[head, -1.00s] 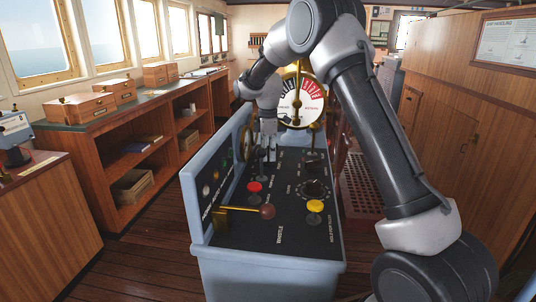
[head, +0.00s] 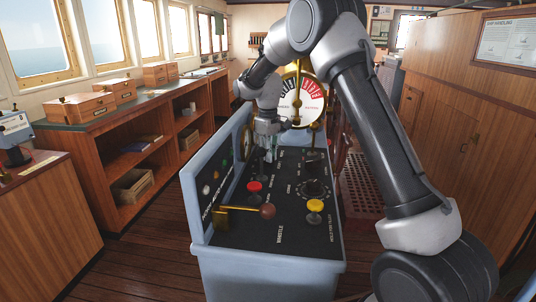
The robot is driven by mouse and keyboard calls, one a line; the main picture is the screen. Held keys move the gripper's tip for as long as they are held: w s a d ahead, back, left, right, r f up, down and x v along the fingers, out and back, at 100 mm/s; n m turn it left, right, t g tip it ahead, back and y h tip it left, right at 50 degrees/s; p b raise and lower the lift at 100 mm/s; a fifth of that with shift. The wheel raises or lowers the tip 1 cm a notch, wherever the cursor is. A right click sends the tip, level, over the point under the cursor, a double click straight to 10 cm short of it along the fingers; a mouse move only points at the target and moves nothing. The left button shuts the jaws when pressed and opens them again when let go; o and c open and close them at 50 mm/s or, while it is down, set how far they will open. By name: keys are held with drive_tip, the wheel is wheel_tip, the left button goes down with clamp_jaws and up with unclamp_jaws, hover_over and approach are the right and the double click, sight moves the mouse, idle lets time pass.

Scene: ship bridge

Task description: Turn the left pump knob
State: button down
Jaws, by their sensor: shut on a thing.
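My gripper (head: 269,157) points down at the far left part of the blue console's black top panel (head: 262,230). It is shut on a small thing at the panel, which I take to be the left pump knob. The fingers hide most of the knob, so its angle cannot be told. A dark knob (head: 312,160) stands to the right of my gripper.
Nearer on the panel are a red button (head: 254,187), a yellow button (head: 315,206), a round dial (head: 313,188) and a brown ball-ended lever (head: 267,211). A brass telegraph (head: 303,102) stands behind. The raised left panel (head: 212,180) is close to my gripper.

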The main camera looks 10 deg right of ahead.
idle(0.4)
drive_tip(key=c, duration=1.5)
unclamp_jaws()
wheel_tip(320, 180, up, 12)
drive_tip(key=shift+m, duration=0.3)
